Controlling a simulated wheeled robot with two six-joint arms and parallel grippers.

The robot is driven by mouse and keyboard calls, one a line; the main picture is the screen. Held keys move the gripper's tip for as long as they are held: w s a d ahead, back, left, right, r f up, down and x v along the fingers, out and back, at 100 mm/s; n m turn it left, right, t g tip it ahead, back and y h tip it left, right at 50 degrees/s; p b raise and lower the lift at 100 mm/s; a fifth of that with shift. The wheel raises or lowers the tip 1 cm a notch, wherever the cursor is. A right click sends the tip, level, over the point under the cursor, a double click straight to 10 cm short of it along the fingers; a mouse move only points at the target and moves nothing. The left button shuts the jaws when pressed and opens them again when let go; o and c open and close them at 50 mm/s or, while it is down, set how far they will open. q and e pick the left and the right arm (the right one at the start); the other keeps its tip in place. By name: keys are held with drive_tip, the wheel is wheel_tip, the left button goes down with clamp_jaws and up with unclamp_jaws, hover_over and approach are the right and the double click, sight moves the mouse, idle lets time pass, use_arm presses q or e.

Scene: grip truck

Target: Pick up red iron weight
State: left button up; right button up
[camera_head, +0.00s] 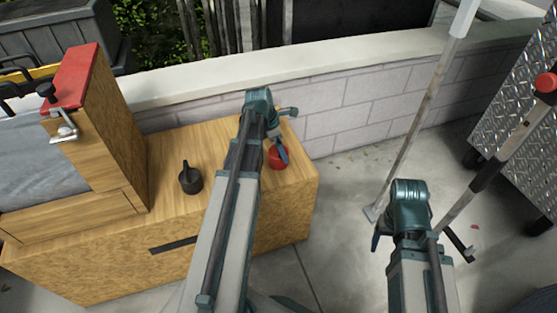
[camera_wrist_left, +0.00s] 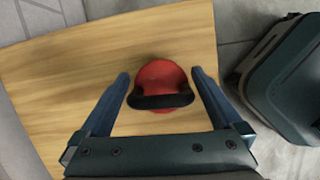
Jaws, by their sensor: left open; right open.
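The red iron weight (camera_wrist_left: 162,78) is rounded, with a dark handle across it. It stands on the wooden surface and shows between the two fingers of my left gripper (camera_wrist_left: 160,74) in the left wrist view. The fingers are open, one on each side, with visible gaps to it. In the head view the red weight (camera_head: 278,158) is partly covered by my left gripper (camera_head: 281,144) above it. My right gripper (camera_head: 420,243) is open and empty, off to the right of the wooden box, over the ground.
A black weight with an upright handle (camera_head: 190,178) stands left on the wooden box top (camera_head: 165,150). A taller wooden box with a red top (camera_head: 78,75) is at the left. A block wall (camera_head: 350,110) runs behind. A pale pole (camera_head: 415,120) stands near my right arm.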

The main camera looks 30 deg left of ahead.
use_arm(q)
drive_tip(key=shift+c, duration=0.3)
clamp_jaws()
drive_tip(key=shift+r, duration=0.2)
wheel_tip(320, 180, up, 10)
drive_tip(key=p, duration=1)
drive_tip(key=shift+f, duration=0.15)
